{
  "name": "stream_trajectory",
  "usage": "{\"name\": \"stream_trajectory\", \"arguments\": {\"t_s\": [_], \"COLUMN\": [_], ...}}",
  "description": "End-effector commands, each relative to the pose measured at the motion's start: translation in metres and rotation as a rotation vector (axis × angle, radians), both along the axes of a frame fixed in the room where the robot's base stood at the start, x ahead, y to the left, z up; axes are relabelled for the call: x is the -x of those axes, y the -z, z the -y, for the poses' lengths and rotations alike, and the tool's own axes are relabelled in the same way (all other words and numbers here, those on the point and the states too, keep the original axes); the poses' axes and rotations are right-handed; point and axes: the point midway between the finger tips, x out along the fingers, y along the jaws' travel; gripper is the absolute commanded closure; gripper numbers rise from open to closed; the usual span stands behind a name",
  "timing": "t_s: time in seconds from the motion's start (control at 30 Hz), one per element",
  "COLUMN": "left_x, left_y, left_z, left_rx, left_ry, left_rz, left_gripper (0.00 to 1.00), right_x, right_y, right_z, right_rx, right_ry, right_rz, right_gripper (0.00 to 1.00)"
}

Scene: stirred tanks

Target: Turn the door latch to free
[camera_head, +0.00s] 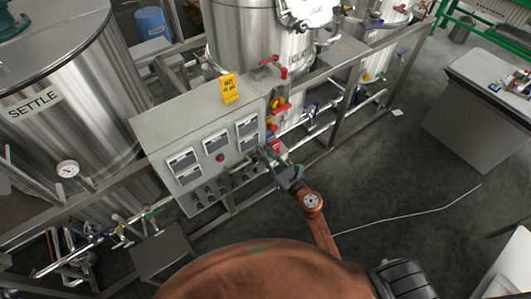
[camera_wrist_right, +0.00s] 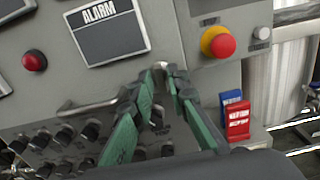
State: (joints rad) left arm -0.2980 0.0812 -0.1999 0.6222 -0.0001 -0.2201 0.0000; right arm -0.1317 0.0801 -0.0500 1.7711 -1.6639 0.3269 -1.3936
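The grey control cabinet (camera_head: 150,125) stands left of centre in the head view, and its front also shows in the right wrist view (camera_wrist_right: 30,110). In the wrist view a small pale piece (camera_wrist_right: 161,66), which looks like the door latch, sits by the panel's right-hand seam, below the ALARM window. My right gripper (camera_head: 264,153) is at the cabinet front. Its green fingers (camera_wrist_right: 165,72) reach up to the pale piece, with the tips close together around its lower end. The tips cover most of it, so its turn angle and any grip are unclear. My left gripper is not in view.
A bar handle (camera_wrist_right: 85,107) and several black knobs (camera_wrist_right: 65,133) lie left of the fingers. A red-and-yellow stop button (camera_wrist_right: 217,42) and blue and red tags (camera_wrist_right: 236,118) lie right. A yellow sign (camera_head: 230,88) stands on the cabinet.

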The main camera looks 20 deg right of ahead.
Motion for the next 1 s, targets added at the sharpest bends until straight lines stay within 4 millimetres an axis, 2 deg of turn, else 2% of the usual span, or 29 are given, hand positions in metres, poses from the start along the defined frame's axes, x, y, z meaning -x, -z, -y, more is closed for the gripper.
{"name": "stream_trajectory", "arguments": {"t_s": [0.2, 0.67, 1.0], "left_x": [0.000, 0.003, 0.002], "left_y": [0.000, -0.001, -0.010], "left_z": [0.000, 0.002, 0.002], "left_rx": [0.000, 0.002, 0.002], "left_ry": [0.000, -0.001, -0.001], "left_rz": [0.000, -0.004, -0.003], "left_gripper": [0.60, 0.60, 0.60], "right_x": [0.000, 0.000, 0.000], "right_y": [0.000, 0.000, -0.001], "right_z": [0.000, 0.000, 0.000], "right_rx": [0.000, -0.019, -0.188], "right_ry": [0.000, -0.001, -0.002], "right_rz": [0.000, -0.007, -0.070], "right_gripper": [1.00, 1.00, 1.00]}}
